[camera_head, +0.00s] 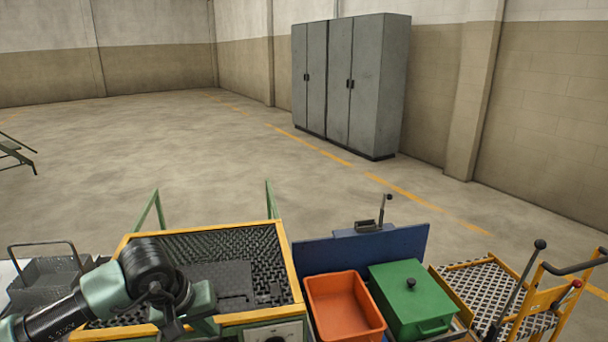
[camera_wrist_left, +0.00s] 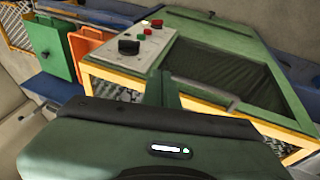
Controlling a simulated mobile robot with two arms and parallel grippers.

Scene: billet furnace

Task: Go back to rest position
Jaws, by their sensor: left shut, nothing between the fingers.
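My left arm comes in from the lower left in the head view, over the left part of a yellow-rimmed table with a black mesh top (camera_head: 288,262). My left gripper (camera_head: 178,318) is low in the picture, in front of that mesh top. It is shut and holds nothing. Its fingertips are hard to make out there. In the left wrist view, the green and black gripper body fills the bottom. My right gripper is not in view.
An orange bin (camera_head: 345,305), a green lidded box (camera_head: 412,295) and a blue panel (camera_head: 310,255) stand right of the table. A yellow cart (camera_head: 570,290) is at the far right, a wire basket (camera_head: 45,280) at the left. Grey cabinets (camera_head: 350,85) stand behind; the floor between is clear.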

